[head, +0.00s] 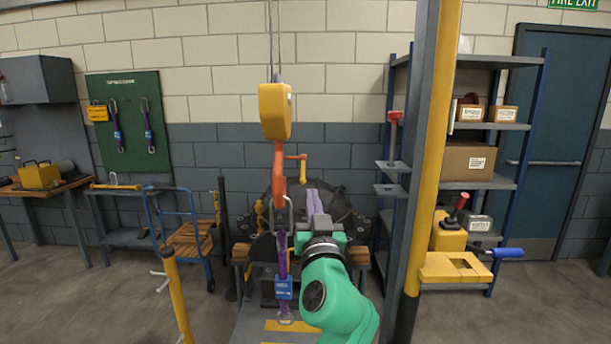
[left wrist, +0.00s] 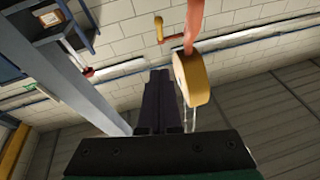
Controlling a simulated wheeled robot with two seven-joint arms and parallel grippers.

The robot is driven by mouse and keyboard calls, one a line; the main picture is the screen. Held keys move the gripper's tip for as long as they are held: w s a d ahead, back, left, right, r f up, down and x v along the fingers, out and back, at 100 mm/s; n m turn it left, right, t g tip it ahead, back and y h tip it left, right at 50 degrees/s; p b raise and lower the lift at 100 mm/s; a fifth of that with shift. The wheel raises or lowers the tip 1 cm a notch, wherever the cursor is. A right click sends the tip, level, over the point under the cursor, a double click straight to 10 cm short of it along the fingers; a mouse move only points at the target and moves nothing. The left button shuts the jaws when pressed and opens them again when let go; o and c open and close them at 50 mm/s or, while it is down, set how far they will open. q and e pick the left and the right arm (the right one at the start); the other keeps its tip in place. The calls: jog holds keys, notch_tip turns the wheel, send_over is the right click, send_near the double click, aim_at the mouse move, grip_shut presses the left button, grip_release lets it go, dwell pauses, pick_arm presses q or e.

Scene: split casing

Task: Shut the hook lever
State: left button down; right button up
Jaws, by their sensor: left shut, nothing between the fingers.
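The orange hook (head: 279,165) hangs under a yellow hoist block (head: 275,110) in the head view. The orange hook lever (head: 297,157) sticks out from the hook's right side, with its end bent down. In the left wrist view the hook (left wrist: 194,25) is at the top, the lever (left wrist: 160,28) beside it and the block (left wrist: 191,80) below. My left gripper (head: 312,192) is below and right of the lever, apart from it. Its fingers (left wrist: 160,72) are together and empty. A metal ring (head: 282,214) and purple sling (head: 282,260) hang below the hook. My right gripper is not in view.
A grey and yellow post (head: 430,150) stands close on the right, before a shelf rack (head: 500,126). A large dark casing (head: 345,208) is behind my gripper. A blue trolley (head: 185,235) and yellow bollard (head: 176,295) are left. Air around the lever looks clear.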

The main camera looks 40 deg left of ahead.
aim_at(303, 169)
pick_arm(q)
jog(key=p+x, duration=0.1)
jog(key=x, duration=0.2)
jog(key=f+p+x, duration=0.1)
jog(key=p+x, duration=0.1)
jog(key=x, duration=0.2)
jog(key=a+f+p+x, duration=0.1)
jog(key=p+x, duration=0.1)
jog(key=x, duration=0.2)
jog(key=shift+d, duration=0.1)
jog(key=shift+w+f, duration=0.2)
jog(key=shift+f, duration=0.1)
jog(key=shift+s, duration=0.1)
